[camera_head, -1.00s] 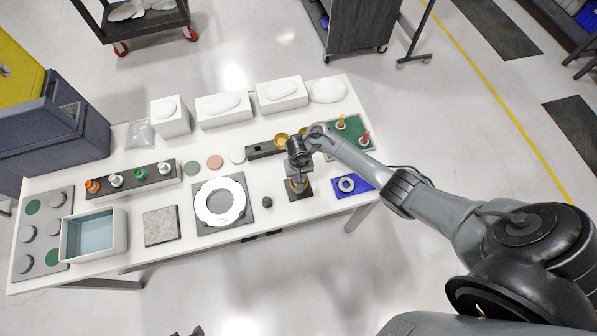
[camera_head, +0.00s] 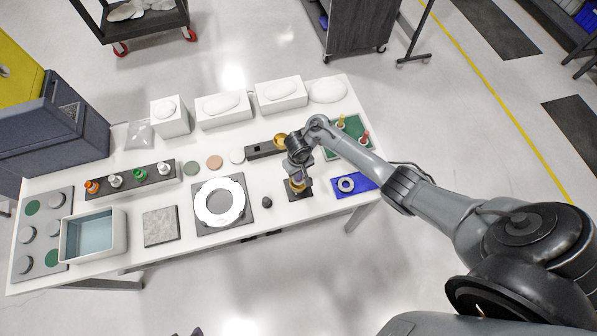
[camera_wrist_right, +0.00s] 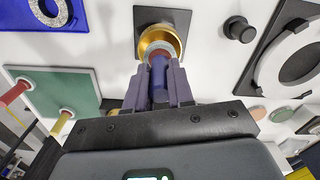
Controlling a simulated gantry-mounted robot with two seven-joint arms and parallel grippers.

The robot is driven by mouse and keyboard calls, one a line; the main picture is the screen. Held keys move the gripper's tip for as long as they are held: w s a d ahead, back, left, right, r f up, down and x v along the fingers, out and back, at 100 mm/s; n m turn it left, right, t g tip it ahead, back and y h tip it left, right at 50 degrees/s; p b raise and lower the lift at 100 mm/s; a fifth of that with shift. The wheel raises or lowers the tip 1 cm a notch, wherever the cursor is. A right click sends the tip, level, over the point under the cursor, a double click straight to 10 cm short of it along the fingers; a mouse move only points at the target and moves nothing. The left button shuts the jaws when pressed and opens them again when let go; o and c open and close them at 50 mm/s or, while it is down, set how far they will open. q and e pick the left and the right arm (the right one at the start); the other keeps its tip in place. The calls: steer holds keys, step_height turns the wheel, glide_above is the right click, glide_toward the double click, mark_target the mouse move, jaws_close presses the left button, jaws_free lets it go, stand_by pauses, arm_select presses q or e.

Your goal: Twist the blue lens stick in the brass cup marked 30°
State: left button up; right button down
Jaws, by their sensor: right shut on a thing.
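The brass cup (camera_wrist_right: 161,38) sits on a dark square base and shows in the right wrist view. In the head view the cup (camera_head: 296,186) is partly hidden under my right gripper. My right gripper (camera_wrist_right: 159,75) is shut on the blue lens stick (camera_wrist_right: 158,84), whose end reaches into the cup's mouth. In the head view the gripper (camera_head: 299,178) points down over the cup. The stick's lower end and the 30° mark cannot be made out. My left gripper is not in view.
A blue pad with a grey ring (camera_head: 347,184) lies right of the cup. A green board with red and yellow pegs (camera_head: 350,139) stands behind it. A small black knob (camera_head: 267,202) and a white ring plate (camera_head: 219,202) are to the left.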

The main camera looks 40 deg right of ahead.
step_height(320, 180, up, 2)
steer(key=shift+r, duration=0.1)
steer(key=shift+w+a+r, duration=0.4)
steer(key=shift+r, duration=0.5)
steer(key=shift+s+d+r+b, duration=0.25)
steer(key=shift+s+d+b, duration=0.05)
steer(key=shift+s+d, duration=0.1)
